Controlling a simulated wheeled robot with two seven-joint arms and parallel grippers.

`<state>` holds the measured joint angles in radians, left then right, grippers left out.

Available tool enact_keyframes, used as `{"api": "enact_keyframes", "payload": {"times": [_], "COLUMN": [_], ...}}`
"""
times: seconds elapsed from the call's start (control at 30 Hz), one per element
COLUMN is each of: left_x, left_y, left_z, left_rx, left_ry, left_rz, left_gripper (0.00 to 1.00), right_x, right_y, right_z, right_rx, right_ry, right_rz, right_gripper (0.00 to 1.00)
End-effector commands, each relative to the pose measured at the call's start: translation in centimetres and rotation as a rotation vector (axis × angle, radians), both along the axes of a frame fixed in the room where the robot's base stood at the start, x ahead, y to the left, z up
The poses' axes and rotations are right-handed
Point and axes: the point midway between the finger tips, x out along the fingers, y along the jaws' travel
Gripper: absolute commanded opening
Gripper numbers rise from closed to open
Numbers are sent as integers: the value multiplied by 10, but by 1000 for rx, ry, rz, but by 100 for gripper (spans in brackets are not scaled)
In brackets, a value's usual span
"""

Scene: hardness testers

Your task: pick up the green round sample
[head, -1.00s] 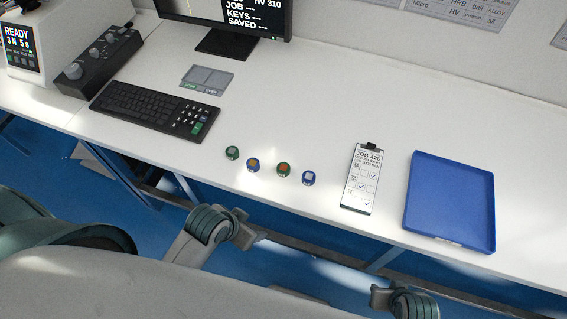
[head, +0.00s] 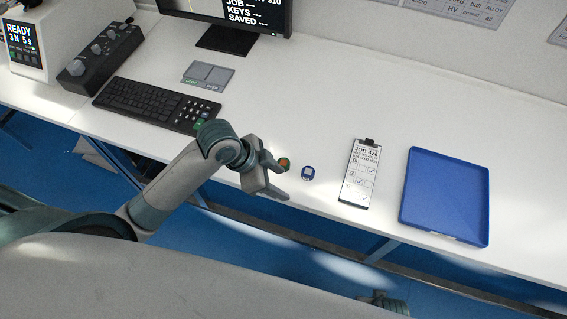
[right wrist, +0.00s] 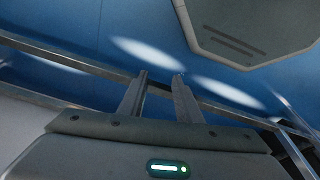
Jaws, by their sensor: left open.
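A green round sample with an orange-red top (head: 284,164) lies on the white table in the head view. A blue sample with a pale top (head: 307,173) lies just right of it. My left gripper (head: 282,182) is open and empty, over the table's front edge. One finger overlaps the green sample in the picture; I cannot tell whether they touch. My left arm hides the spots left of it, where another green sample and a blue one showed earlier. My right gripper (right wrist: 160,75) is open and empty in the right wrist view, over the blue floor.
A clipboard with a job sheet (head: 361,174) and an empty blue tray (head: 446,197) lie to the right. A keyboard (head: 150,103), small grey pad (head: 208,75), monitor (head: 228,38) and control box (head: 101,50) stand at the left and back. The table behind the samples is clear.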

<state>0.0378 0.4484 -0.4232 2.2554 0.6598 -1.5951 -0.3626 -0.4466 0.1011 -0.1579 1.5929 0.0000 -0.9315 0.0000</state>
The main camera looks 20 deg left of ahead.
Motion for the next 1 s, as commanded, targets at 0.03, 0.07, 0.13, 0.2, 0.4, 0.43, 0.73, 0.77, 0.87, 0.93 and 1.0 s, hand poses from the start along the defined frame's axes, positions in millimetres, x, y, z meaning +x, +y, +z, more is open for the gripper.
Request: {"api": "enact_keyframes", "payload": {"times": [0.03, 0.07, 0.13, 0.2, 0.4, 0.43, 0.73, 0.77, 0.87, 0.93, 1.0], "left_x": [14, 18, 29, 40, 67, 70, 89, 89, 90, 90, 90], "left_y": [3, 4, 7, 14, 40, 45, 77, 78, 80, 81, 81], "left_z": [9, 13, 22, 33, 70, 76, 118, 120, 124, 124, 124], "left_rx": [14, 19, 30, 44, 79, 83, 92, 92, 90, 90, 89], "left_ry": [-14, -15, -17, -19, -8, -5, 20, 20, 22, 23, 23], "left_rz": [-64, -101, -187, -264, -449, -471, -592, -597, -607, -608, -609], "left_gripper": [52, 52, 52, 52, 52, 52, 52, 52, 52, 52, 52], "right_x": [-11, -16, -32, -49, -106, -114, -175, -177, -183, -183, -183], "right_y": [-2, -2, -5, -7, -17, -19, -31, -31, -32, -33, -33], "right_z": [-23, -34, -61, -85, -141, -148, -180, -181, -182, -183, -182], "right_rx": [-2, -2, -4, -5, -10, -11, -16, -16, -17, -17, -17], "right_ry": [16, 20, 33, 45, 79, 83, 110, 110, 113, 112, 112], "right_rz": [2, 3, 6, 9, 17, 17, 25, 26, 26, 26, 27], "right_gripper": [31, 31, 31, 31, 31, 31, 31, 31, 31, 31, 31]}}
